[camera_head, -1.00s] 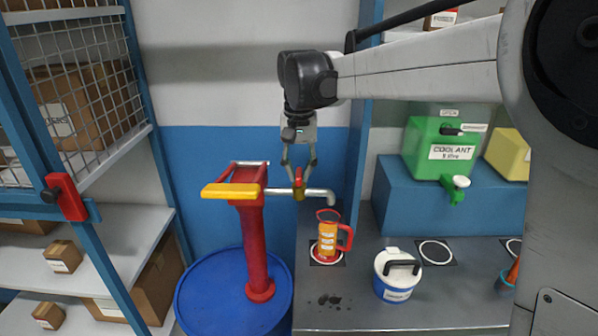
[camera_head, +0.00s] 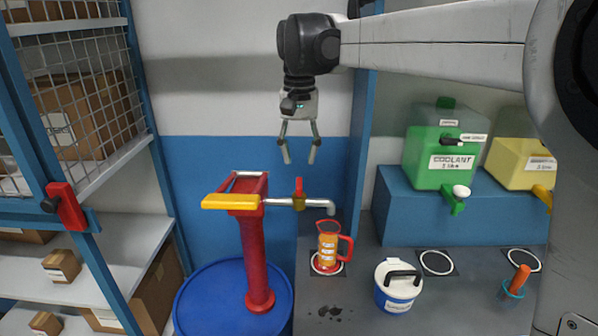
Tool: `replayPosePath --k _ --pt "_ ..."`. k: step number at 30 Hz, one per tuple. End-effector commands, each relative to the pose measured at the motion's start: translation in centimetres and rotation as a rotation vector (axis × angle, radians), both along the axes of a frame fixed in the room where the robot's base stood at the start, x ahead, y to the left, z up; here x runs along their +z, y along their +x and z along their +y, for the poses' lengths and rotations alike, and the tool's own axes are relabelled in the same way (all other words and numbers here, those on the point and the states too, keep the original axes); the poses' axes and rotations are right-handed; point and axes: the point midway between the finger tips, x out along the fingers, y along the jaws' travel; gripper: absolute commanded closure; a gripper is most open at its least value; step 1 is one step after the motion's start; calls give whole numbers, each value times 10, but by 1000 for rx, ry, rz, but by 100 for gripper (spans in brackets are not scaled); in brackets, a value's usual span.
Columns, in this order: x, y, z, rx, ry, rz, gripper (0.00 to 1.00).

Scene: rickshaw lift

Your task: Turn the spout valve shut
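The spout valve (camera_head: 299,189) is a small red handle on a brass-coloured body, set in the grey spout pipe (camera_head: 318,202). The handle stands upright, across the line of the pipe. The pipe comes from a red hand pump (camera_head: 254,250) with a yellow handle bar, on a blue drum. My gripper (camera_head: 299,158) points down above the valve, its fingers open and empty. A clear gap separates the fingertips from the valve handle. The orange jug (camera_head: 328,246) with a red handle stands under the spout's end.
The blue drum (camera_head: 200,312) stands at the lower left of the bench. A white and blue lidded tub (camera_head: 397,285) is on the bench. Green (camera_head: 440,155) and yellow (camera_head: 520,165) coolant tanks stand on a blue block at right. A shelf rack (camera_head: 110,240) fills the left.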

Motion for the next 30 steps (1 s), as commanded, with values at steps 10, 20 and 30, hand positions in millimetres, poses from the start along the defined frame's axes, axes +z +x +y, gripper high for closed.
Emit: replayPosePath --k 10,20,30 --pt "42 0 0 0 0 0 68" --pt "45 0 0 0 0 0 68" --pt "41 -28 -30 4 17 -65 68"
